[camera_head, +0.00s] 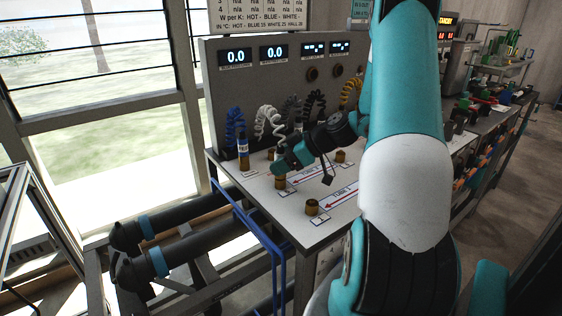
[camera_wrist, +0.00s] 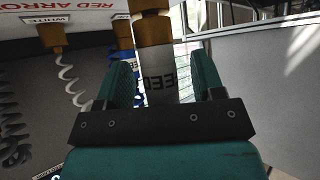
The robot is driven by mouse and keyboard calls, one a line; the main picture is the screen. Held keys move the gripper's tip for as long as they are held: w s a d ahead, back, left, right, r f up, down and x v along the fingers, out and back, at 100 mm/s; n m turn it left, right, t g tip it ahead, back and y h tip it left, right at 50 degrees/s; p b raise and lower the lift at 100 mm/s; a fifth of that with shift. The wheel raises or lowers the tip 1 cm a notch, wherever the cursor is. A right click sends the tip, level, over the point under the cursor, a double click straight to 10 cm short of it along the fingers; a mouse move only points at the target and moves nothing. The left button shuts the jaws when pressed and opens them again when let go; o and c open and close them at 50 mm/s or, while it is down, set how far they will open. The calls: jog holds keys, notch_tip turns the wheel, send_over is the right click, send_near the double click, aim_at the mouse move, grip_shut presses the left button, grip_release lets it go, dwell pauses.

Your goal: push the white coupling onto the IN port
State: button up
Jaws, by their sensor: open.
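In the wrist view, a pale cylindrical coupling (camera_wrist: 160,82) with dark letters, partly cut off, sits between the fingers of my gripper (camera_wrist: 163,70). A brass fitting (camera_wrist: 152,30) is in line with its far end; I cannot tell how fully they are joined. The fingers stand on both sides of the coupling, apart. In the head view, my gripper (camera_head: 282,164) is low over the bench, just above a brass port (camera_head: 280,182), and hides the coupling. The port labels are too small to read, so I cannot tell which is IN.
A white coiled hose (camera_head: 266,122) and a blue one with its coupling (camera_head: 243,148) are close to the left of my gripper. More coiled hoses hang behind. A free brass port (camera_head: 312,207) stands nearer the bench front. The display panel (camera_head: 228,85) rises behind.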

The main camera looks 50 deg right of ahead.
notch_tip(320, 180, up, 6)
jog(key=s+d+p, duration=0.1)
jog(key=s+p, duration=0.1)
jog(key=p, duration=0.1)
jog(key=shift+s+d+r, duration=0.15)
jog(key=shift+s+d, duration=0.15)
jog(key=shift+s, duration=0.1)
